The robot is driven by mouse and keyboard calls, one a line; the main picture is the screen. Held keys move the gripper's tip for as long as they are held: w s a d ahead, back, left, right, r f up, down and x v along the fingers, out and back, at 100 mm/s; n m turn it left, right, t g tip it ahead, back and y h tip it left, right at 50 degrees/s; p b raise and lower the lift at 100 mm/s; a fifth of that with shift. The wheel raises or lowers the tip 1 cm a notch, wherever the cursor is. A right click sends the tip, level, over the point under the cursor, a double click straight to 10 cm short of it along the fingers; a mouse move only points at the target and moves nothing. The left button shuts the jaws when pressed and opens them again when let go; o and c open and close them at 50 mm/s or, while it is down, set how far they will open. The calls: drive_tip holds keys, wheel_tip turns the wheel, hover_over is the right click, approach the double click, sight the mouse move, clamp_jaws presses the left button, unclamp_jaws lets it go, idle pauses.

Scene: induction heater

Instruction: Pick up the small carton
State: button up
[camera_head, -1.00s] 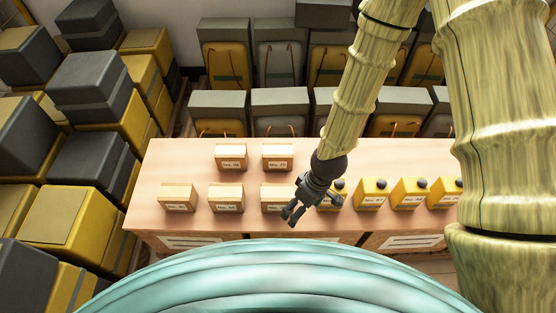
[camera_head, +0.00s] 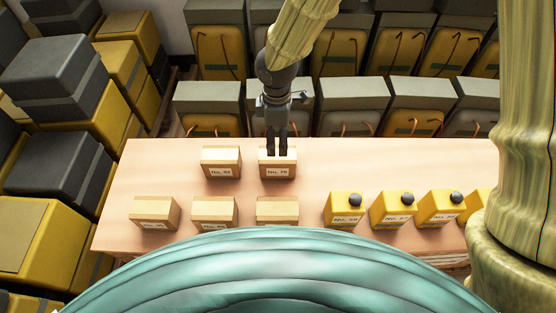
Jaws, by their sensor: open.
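Several small tan cartons with white number labels stand on the pinkish table (camera_head: 420,165). In the back row are one carton (camera_head: 221,163) on the left and one labelled "No. 75" or similar (camera_head: 277,173) on the right. In the front row are a left carton (camera_head: 154,212), a middle one (camera_head: 215,212) and a right one (camera_head: 277,211). My gripper (camera_head: 277,153) is open and points down at the back right carton, its fingers covering part of the carton's top. I cannot tell whether they touch it.
Several yellow containers with black caps, such as this one (camera_head: 344,208), stand along the front right of the table. Stacked yellow and grey cases (camera_head: 70,165) fill the left, and more cases (camera_head: 345,105) line the back. The table's back right is clear.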

sight(277, 154)
wheel_tip(277, 154, down, 10)
drive_tip(key=shift+r+b, duration=0.15)
drive_tip(key=shift+b, duration=1.1)
drive_tip(key=c, duration=1.4)
